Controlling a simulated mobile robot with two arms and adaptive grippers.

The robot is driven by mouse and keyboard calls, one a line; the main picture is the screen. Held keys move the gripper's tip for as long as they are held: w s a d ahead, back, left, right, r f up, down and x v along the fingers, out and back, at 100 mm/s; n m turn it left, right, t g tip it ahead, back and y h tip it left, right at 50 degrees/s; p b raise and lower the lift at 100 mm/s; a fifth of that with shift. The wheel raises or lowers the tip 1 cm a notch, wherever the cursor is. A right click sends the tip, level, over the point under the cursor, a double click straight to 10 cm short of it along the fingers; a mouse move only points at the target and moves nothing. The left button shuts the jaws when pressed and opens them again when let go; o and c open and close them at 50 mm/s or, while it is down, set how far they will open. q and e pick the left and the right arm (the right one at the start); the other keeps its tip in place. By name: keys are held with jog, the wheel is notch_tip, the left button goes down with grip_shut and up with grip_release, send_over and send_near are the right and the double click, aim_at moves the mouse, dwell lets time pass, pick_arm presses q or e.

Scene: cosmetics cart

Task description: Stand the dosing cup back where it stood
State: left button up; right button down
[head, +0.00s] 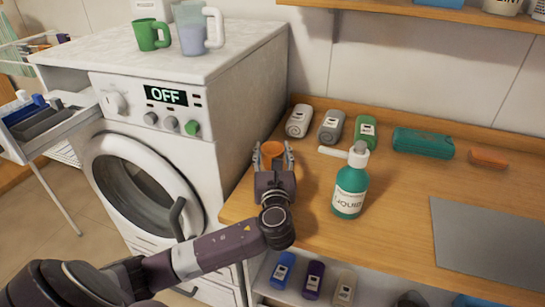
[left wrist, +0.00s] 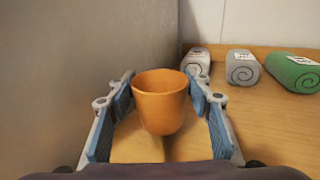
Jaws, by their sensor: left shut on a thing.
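The dosing cup is a small orange cup (head: 272,148), upright at the left end of the wooden counter (head: 395,200), close to the washing machine's side. In the left wrist view the cup (left wrist: 160,108) sits between the blue-padded fingers, its open rim up. My left gripper (head: 273,158) is shut on the cup, one finger at each side. A dark shadow lies on the wood below the cup; I cannot tell whether its base touches the counter. My right gripper is not in view.
A teal pump bottle (head: 350,187) stands just right of my left gripper. Rolled towels (head: 331,126) lie behind, with a teal case (head: 423,142) further right. The washing machine (head: 235,100) walls off the left. A grey mat (head: 492,238) lies at right.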

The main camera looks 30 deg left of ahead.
pick_arm(q)
jog(key=shift+f, duration=0.95)
jog(key=shift+f, duration=0.1)
jog(key=o, duration=1)
jog(key=shift+s+d, duration=0.2)
jog(key=shift+s, duration=0.05)
jog(key=b+v, duration=0.1)
jog(key=v, duration=1)
jog(key=shift+s, duration=0.2)
